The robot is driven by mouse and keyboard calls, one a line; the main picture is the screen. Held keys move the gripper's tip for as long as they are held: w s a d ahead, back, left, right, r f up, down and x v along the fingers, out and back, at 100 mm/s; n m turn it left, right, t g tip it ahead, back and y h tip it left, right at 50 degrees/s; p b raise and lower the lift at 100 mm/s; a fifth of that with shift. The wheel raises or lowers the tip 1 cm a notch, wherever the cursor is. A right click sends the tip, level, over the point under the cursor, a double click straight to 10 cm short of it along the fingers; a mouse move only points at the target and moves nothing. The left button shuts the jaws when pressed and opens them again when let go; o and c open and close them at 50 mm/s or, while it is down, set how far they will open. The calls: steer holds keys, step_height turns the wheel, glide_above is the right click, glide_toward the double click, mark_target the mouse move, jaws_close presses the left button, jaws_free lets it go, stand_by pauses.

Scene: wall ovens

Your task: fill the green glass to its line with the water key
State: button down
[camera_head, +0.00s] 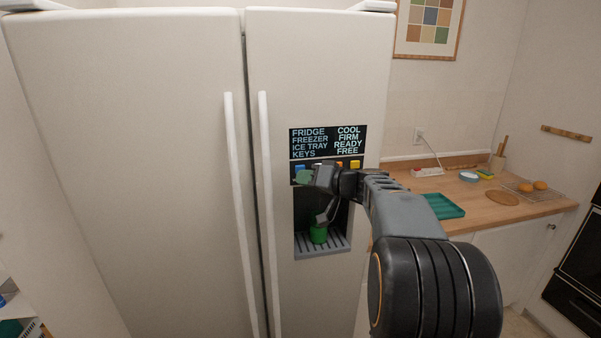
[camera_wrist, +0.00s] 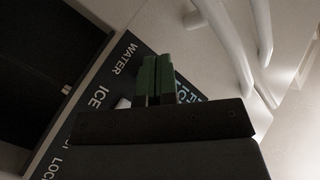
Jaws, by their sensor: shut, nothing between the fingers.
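The green glass (camera_head: 319,234) stands upright on the drip tray (camera_head: 321,246) in the fridge door's dispenser recess. Its line and water level are too small to make out. My gripper (camera_head: 302,177) is shut and empty, its green fingertips at the left end of the key row, just below the blue key (camera_head: 299,168). In the wrist view the shut fingertips (camera_wrist: 155,60) lie over the dark key panel (camera_wrist: 127,50), beside the WATER label (camera_wrist: 122,58). The fingers hide part of the panel, and I cannot tell whether they touch a key.
A display (camera_head: 327,142) above the keys reads COOL, FIRM, READY, FREE. A yellow key (camera_head: 355,164) is at the row's right end. Long door handles (camera_head: 268,190) stand out left of the dispenser. A wooden counter (camera_head: 470,200) with a green tray (camera_head: 443,206) is on the right.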

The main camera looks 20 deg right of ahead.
steer(key=shift+s+a+b, duration=0.25)
steer(key=shift+s+b, duration=0.8)
steer(key=shift+s, duration=0.2)
steer(key=shift+s+a+b, duration=0.25)
steer(key=shift+s+b, duration=0.75)
steer(key=shift+s, duration=0.2)
